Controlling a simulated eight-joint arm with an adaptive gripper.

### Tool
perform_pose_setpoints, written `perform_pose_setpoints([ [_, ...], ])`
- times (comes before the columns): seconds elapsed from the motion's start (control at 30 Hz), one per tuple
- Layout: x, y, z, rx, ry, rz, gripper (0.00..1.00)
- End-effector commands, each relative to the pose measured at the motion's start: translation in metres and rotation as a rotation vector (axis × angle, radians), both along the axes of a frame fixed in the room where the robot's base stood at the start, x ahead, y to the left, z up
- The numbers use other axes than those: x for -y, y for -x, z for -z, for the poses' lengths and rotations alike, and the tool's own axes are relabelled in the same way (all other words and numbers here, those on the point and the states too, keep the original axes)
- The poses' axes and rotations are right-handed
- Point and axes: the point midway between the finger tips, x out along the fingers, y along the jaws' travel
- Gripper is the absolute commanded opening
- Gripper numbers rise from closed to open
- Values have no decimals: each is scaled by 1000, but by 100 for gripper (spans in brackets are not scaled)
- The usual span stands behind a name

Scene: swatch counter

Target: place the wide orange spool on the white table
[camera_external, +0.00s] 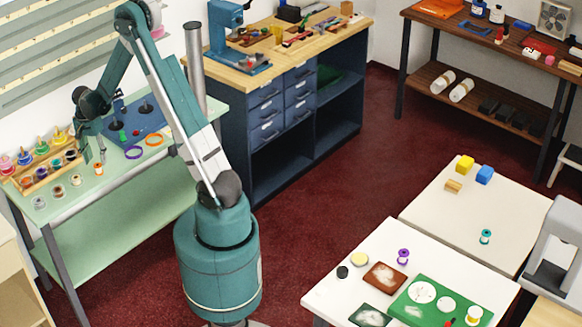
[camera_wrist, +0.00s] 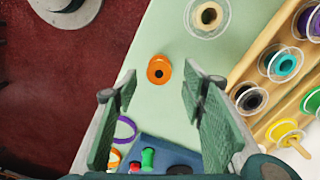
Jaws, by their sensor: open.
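An orange spool (camera_wrist: 158,69) with a dark centre hole stands on the pale green table in the wrist view, ahead of my fingertips. It also shows in the external view (camera_external: 99,169), just below my gripper (camera_external: 95,147). In the wrist view my gripper (camera_wrist: 159,85) is open and empty, its two fingers on either side of the line to the spool and apart from it. Two white tables stand at the right of the external view, a front one (camera_external: 330,293) and a back one (camera_external: 435,215).
The green table (camera_external: 95,235) carries a wooden rack (camera_external: 25,183) of coloured spools, several loose spools, a blue board (camera_external: 150,121) and purple (camera_external: 134,153) and orange (camera_external: 154,140) rings. The front white table holds a green board (camera_external: 400,312), a brown tray (camera_external: 385,278) and a purple spool (camera_external: 403,256).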

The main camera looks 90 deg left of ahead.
Motion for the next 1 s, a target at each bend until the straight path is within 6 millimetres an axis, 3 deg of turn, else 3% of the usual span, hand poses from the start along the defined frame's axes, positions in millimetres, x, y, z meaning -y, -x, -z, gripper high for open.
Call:
perform_pose_setpoints([
  [0.6, 2, -1, 49, 0, 0, 0, 41],
  [1.0, 2, -1, 52, 0, 0, 0, 41],
])
